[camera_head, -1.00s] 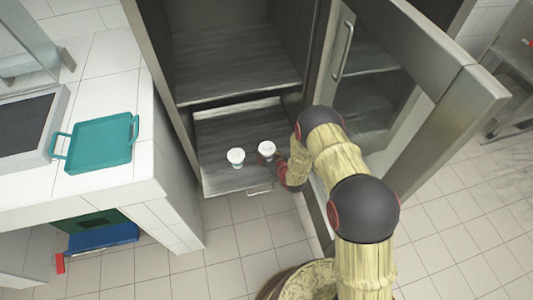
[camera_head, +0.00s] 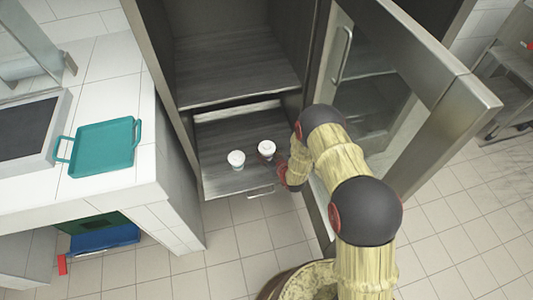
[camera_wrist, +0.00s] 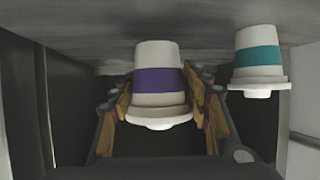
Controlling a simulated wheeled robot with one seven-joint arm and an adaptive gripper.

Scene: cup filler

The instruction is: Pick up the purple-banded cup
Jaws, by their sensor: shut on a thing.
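The purple-banded cup (camera_wrist: 158,82) is white with a purple band and stands between the fingers of my gripper (camera_wrist: 160,112) in the wrist view. The fingers are shut on its sides. In the head view this cup (camera_head: 267,148) is on the right of the pulled-out lower shelf, with my gripper (camera_head: 276,157) at its right side. Whether it is lifted off the shelf cannot be told. A teal-banded cup (camera_wrist: 259,58) stands to its right in the wrist view, apart from my gripper; in the head view it is the left cup (camera_head: 236,158).
The shelf (camera_head: 220,180) is inside a tall cabinet with its glass door (camera_head: 385,80) open on the right. Another shelf (camera_head: 235,70) lies above. A teal tray (camera_head: 102,147) lies on the white counter at left. Shelf space left of the cups is clear.

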